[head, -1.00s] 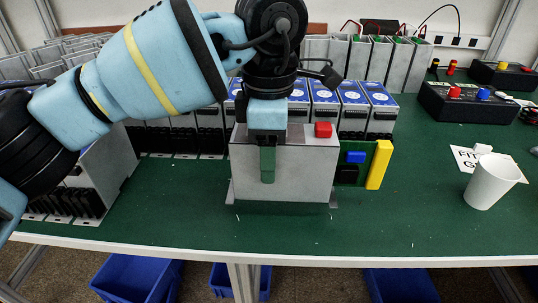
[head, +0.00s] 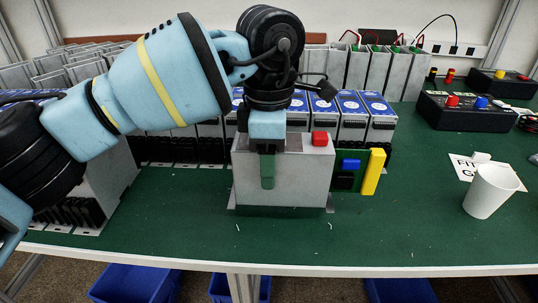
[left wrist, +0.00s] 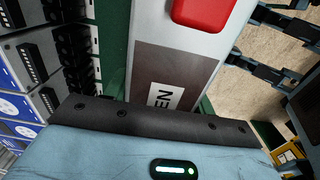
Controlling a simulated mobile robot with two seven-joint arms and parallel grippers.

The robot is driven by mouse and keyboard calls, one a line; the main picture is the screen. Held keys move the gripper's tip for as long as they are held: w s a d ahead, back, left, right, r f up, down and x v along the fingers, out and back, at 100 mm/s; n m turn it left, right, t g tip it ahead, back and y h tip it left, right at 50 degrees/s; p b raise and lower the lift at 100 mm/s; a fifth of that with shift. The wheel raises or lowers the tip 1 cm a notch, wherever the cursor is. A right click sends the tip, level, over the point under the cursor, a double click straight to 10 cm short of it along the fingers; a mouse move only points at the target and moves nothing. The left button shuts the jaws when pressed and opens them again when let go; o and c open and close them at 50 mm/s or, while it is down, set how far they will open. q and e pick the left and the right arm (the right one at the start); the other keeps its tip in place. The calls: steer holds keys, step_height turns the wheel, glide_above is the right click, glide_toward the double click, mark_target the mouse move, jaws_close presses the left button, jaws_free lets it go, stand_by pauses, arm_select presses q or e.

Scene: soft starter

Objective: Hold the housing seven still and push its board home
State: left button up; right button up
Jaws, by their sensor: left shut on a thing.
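The housing (head: 300,185), which I take to be housing seven, is a grey upright box with a red block on top at the middle of the green bench. Its green board (head: 347,181), with a blue part and a yellow edge strip (head: 373,172), sticks out of its right side. My left gripper (head: 267,165) comes down from above and is shut on the housing, one green-tipped finger lying on the front face. In the left wrist view the housing top (left wrist: 178,65) shows a red block and a partly hidden label. My right gripper is not recognisable in either view.
Behind are rows of blue-labelled units (head: 351,110) and a black box with coloured knobs (head: 470,113). More units stand at left. The bench front (head: 300,235) is clear; blue bins lie below.

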arm_select(q)
steer(key=shift+f+b, duration=0.4)
steer(key=shift+f, duration=1.7)
